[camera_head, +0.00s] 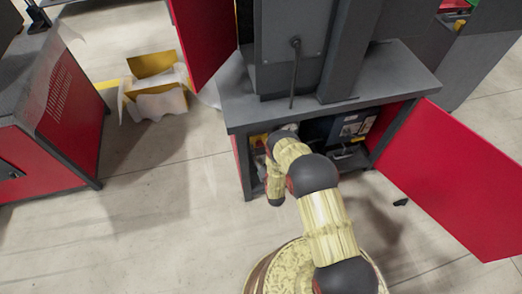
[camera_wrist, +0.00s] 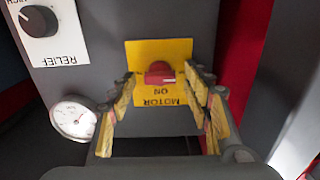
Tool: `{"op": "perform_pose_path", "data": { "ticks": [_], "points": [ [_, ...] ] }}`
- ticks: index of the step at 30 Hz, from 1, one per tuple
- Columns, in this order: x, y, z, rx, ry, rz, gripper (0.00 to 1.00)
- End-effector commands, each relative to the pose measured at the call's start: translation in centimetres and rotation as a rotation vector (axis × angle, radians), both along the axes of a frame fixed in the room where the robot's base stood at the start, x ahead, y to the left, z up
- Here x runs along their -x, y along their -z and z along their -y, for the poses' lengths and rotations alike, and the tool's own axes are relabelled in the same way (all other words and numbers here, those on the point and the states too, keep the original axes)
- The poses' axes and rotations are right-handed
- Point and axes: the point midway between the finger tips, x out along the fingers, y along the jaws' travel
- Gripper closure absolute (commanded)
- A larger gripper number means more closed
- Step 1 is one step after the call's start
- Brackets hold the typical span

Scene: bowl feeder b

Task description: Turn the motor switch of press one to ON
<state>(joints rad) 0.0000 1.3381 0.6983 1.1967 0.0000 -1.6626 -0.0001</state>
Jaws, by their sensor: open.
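The motor switch (camera_wrist: 160,73) is a red knob on a yellow plate (camera_wrist: 178,49) marked MOTOR and ON, with the lettering upside down in the wrist view. The plate is on a grey panel. My gripper (camera_wrist: 162,83) is open, with one yellow-padded finger to the left of the knob and one to the right. Gaps show between the fingers and the knob, and nothing is held. Whether the fingertips reach the knob's depth is unclear. In the head view my arm reaches to the open cabinet of the press (camera_head: 238,113); the switch is not discernible there.
A black RELIEF knob (camera_wrist: 38,20) is at upper left and a round white gauge (camera_wrist: 73,119) at lower left of the panel. The red cabinet door (camera_head: 450,175) stands open at right. A yellow box (camera_head: 155,90) lies on the floor at left.

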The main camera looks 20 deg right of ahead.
Motion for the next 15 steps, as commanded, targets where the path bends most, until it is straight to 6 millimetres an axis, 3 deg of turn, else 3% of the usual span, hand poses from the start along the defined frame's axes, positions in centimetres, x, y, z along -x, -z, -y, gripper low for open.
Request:
{"op": "perform_pose_path", "data": {
  "ticks": [3, 15],
  "points": [
    [0.02, -0.01, 0.0, 0.0, 0.0, 0.0, 0.52],
    [0.05, 0.02, 0.0, 0.0, 0.0, 0.0, 0.74]
  ]
}}
